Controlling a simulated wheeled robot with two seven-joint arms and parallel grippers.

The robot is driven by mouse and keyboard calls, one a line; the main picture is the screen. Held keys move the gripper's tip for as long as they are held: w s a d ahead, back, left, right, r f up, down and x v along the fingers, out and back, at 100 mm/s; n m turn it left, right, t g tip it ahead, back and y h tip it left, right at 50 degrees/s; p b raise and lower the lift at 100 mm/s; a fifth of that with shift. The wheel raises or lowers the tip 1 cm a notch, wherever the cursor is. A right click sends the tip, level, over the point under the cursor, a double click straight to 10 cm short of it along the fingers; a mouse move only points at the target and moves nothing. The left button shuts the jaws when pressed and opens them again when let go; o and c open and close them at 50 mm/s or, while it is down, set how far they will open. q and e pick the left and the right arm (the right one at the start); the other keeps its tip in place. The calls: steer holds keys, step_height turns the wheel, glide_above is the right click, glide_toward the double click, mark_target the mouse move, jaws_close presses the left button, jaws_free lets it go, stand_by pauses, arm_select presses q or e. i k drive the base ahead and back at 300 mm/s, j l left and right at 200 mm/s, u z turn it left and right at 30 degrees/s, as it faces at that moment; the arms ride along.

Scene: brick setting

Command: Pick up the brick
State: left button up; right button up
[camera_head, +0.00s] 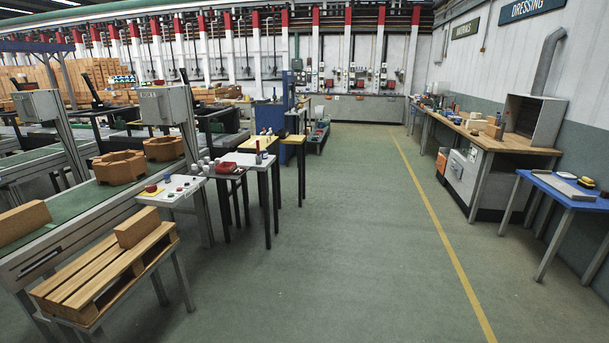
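An orange-brown brick (137,227) stands on the far right end of a slatted wooden pallet (78,289) at the lower left. The pallet rests on a metal-legged stand. A second, similar brick (24,222) lies on the green conveyor belt (82,207) behind the pallet, at the left edge of the picture. Neither of my grippers shows in the head view, and nothing touches the brick on the pallet.
Two shaped orange blocks (118,167) (164,148) sit further along the conveyor. A small control table (171,191) and other small tables stand right of it. A wooden workbench (490,140) and a blue table (562,189) line the right wall. The middle floor is clear.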

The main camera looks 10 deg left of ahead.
mark_target(129, 233)
steer(key=i+j+u, duration=0.25)
steer(key=i, duration=0.5)
steer(key=i+j+u, duration=0.15)
steer(key=i+u, duration=0.15)
steer(key=i, duration=0.45)
steer(key=i+u, duration=0.25)
steer(key=i, duration=0.5)
steer(key=i+l+u, duration=0.25)
steer(key=i, duration=0.45)
steer(key=i+u, duration=0.45)
steer(key=i+l+u, duration=0.25)
steer(key=u, duration=0.15)
steer(key=i+l+u, duration=0.3)
steer(key=u, duration=0.15)
steer(key=i+l+u, duration=0.25)
steer(key=l+u, duration=0.15)
steer(key=i+l+u, duration=0.2)
steer(key=l+u, duration=0.25)
steer(key=u, duration=1.8)
